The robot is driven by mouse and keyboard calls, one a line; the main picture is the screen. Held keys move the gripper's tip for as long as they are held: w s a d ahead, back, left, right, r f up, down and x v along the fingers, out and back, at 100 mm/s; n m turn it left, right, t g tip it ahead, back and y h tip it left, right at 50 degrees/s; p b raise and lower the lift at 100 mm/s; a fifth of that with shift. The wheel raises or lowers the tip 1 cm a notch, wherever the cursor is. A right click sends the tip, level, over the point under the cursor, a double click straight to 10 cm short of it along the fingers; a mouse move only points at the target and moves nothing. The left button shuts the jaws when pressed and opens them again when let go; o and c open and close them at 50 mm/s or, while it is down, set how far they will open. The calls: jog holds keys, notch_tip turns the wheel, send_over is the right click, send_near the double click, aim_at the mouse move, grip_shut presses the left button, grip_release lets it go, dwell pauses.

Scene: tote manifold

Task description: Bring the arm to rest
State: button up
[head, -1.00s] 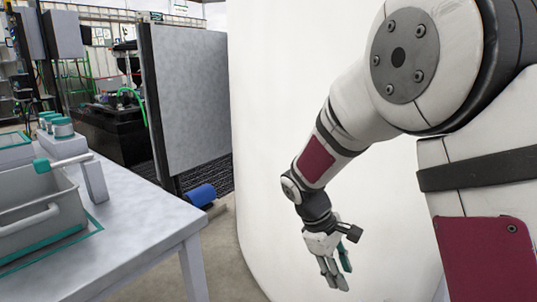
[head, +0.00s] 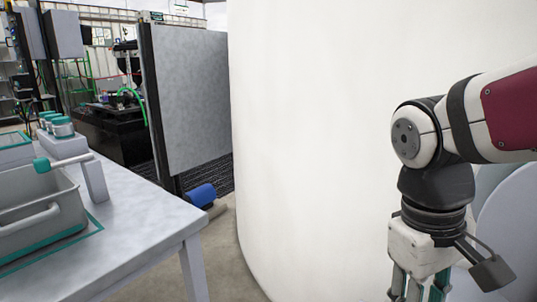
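My arm reaches in from the right edge of the head view, with its wrist bent so that my gripper (head: 420,285) points straight down at the lower right. The fingers run off the bottom edge of the picture, so their tips are hidden and I cannot tell whether they are open or shut. No object shows between the visible parts of the fingers. The gripper is well to the right of the table and apart from it.
A grey table (head: 150,213) stands at the left, bearing a grey tote (head: 62,205) with a handle and a teal-capped lever (head: 65,162). A large white curved wall (head: 310,150) fills the middle. A grey panel (head: 188,95) and a blue roll (head: 201,195) are behind the table.

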jog(key=s+a+m+t+y, duration=0.15)
jog(key=s+m, duration=0.25)
jog(key=s, duration=0.9)
notch_tip(320, 180, up, 34)
jog(key=t+p, duration=0.3)
jog(key=p, duration=2.9)
jog(key=shift+d+n+p, duration=0.3)
jog(key=shift+d+n, duration=0.05)
jog(key=shift+n, duration=0.05)
jog(key=shift+r+t, duration=0.1)
jog(key=shift+t, duration=0.15)
